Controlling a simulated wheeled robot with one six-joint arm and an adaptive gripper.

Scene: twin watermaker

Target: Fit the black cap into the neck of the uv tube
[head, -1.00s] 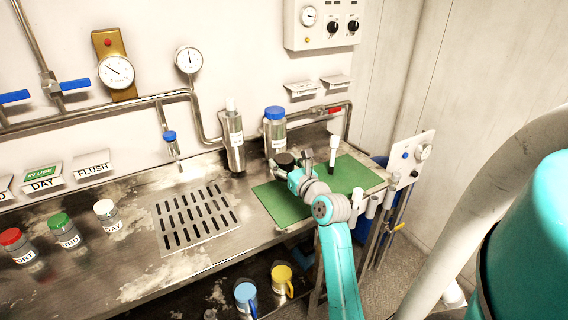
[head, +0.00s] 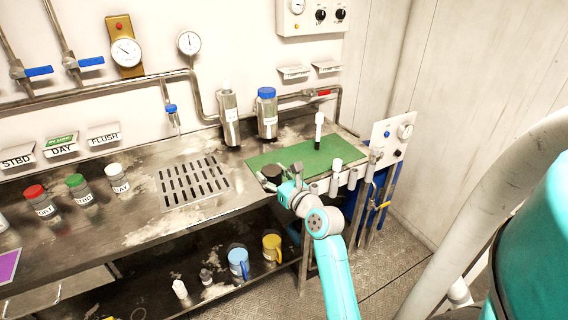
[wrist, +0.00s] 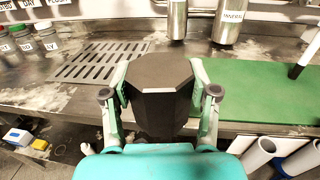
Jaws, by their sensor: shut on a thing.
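My gripper (wrist: 160,95) is shut on a black many-sided piece, which I take for the black cap (wrist: 160,72). The cap has a flat top, and one finger presses on each side of it. In the head view the cap (head: 272,173) shows as a dark disc in front of the green mat's left front part. I cannot read which vessel is the uv tube. A steel cylinder with a narrow white top (head: 230,122) and a wider steel cylinder with a blue lid (head: 267,122) stand upright behind the mat, apart from my gripper.
The green mat (head: 310,153) carries an upright white stick with a black foot (head: 318,132). White tubes (head: 335,175) line the bench's front edge, right of my gripper. A drain grate (head: 193,183) lies left. Mugs (head: 238,263) stand on the lower shelf.

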